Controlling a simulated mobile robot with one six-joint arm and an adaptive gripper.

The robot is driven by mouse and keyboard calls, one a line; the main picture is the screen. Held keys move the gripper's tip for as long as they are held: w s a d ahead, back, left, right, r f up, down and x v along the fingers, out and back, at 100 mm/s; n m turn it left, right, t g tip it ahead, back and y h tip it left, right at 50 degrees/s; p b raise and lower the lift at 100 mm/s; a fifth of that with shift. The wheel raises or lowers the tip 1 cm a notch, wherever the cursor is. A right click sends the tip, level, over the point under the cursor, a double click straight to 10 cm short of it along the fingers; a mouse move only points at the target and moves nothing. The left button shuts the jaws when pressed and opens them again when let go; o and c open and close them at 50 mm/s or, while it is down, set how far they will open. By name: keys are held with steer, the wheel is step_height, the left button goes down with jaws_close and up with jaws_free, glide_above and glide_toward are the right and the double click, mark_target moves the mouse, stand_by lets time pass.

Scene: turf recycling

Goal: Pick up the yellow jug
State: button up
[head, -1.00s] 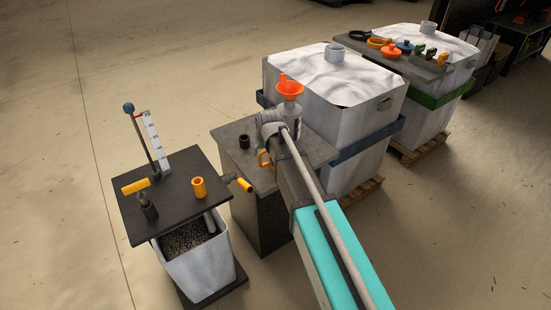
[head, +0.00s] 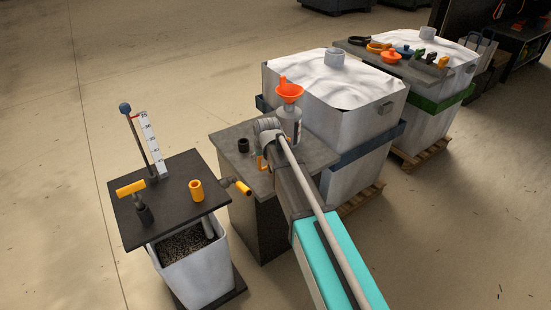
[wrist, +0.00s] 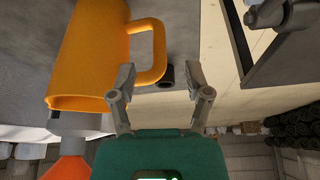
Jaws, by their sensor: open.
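The yellow jug (wrist: 95,50) fills the upper left of the wrist view, with its loop handle pointing right. In the head view only a small part of the jug (head: 259,162) shows on the grey table, with my arm hiding the rest. My gripper (wrist: 160,76) is open and empty. In the wrist view the outer side of the handle appears between the two fingertips. The left fingertip overlaps the handle opening in the picture. I cannot tell how deep the fingers are or whether they touch the handle.
A small black cylinder (head: 243,145) stands there too. A black-topped stand (head: 170,215) with yellow handles is at left.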

mark_target(260, 162)
steer(key=shift+b+x, duration=2.5)
steer(key=shift+x, duration=0.3)
steer(key=shift+c, duration=0.3)
jaws_close()
